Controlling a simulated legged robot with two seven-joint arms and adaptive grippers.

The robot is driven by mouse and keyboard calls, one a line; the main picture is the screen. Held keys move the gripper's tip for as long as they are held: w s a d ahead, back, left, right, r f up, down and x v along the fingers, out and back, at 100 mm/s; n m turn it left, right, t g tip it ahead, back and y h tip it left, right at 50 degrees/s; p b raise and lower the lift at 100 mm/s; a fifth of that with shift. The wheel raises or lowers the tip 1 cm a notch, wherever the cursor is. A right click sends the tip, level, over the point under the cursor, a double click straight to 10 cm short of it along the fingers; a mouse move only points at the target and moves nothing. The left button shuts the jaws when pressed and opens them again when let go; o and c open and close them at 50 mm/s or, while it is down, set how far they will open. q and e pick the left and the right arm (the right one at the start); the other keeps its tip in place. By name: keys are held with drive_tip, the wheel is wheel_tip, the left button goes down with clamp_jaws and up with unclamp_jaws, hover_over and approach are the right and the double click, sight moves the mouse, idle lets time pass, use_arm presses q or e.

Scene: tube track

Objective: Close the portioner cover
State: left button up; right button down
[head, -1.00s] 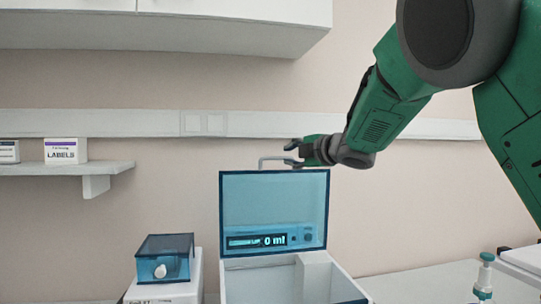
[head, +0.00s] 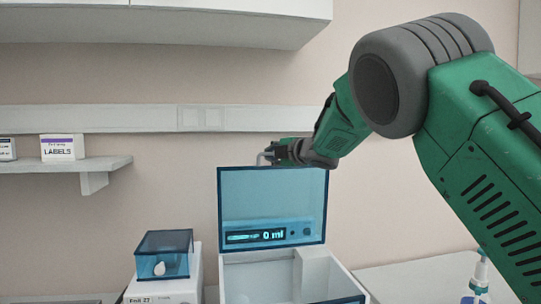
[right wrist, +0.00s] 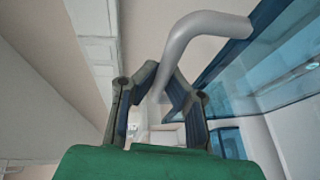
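The portioner's clear blue cover (head: 272,195) stands upright at the back of its white base (head: 250,277). A grey bent handle (head: 263,157) rises from the cover's top edge. My right gripper (head: 274,153) is at this handle. In the right wrist view, the handle (right wrist: 190,33) bends down between the two fingers of the right gripper (right wrist: 163,95). Gaps show beside the handle, so the fingers look open around it; contact is unclear. The cover also shows at the right of that view (right wrist: 265,75). My left gripper is not in view.
A smaller device with a blue lid (head: 164,254) stands left of the portioner. A shelf (head: 85,167) holds a labels box (head: 62,147). A bottle (head: 479,280) stands at the lower right, partly behind my right arm. A wall cabinet (head: 160,22) hangs above.

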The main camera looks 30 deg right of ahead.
drive_tip(key=shift+w+d+f, duration=0.1)
drive_tip(key=shift+d+f, duration=0.05)
drive_tip(key=shift+d, duration=0.4)
drive_tip(key=c, duration=1.9)
unclamp_jaws()
drive_tip(key=shift+s+d, duration=0.15)
drive_tip(key=shift+s, duration=0.05)
drive_tip(key=shift+d, duration=0.1)
